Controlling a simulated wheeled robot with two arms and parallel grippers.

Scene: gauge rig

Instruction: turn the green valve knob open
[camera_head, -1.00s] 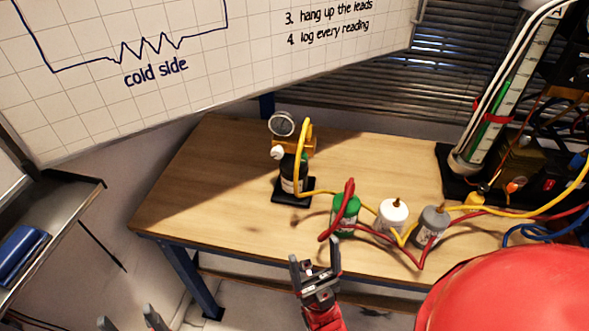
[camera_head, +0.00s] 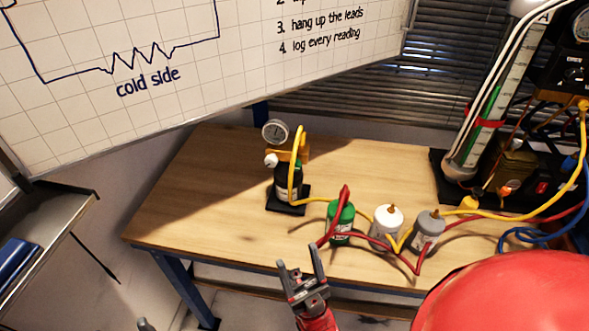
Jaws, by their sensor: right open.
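No green valve knob can be made out clearly. A green bottle-shaped body (camera_head: 342,220) with a pale label stands near the table's front edge, with a red lead over its top. Farther back, a black canister (camera_head: 288,182) on a square base carries a round gauge (camera_head: 275,132), yellow fittings and a small white knob (camera_head: 271,160). My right gripper (camera_head: 299,258) is open and empty at the table's front edge, left of and nearer than the green body, apart from it. Only one tip of my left gripper (camera_head: 146,325) shows at the bottom edge.
A white bottle (camera_head: 387,222) and a grey one (camera_head: 428,232) stand right of the green body, with red and yellow leads across them. A tall tube (camera_head: 485,125) and cabled equipment fill the right side. The wooden table's left part (camera_head: 205,190) is clear.

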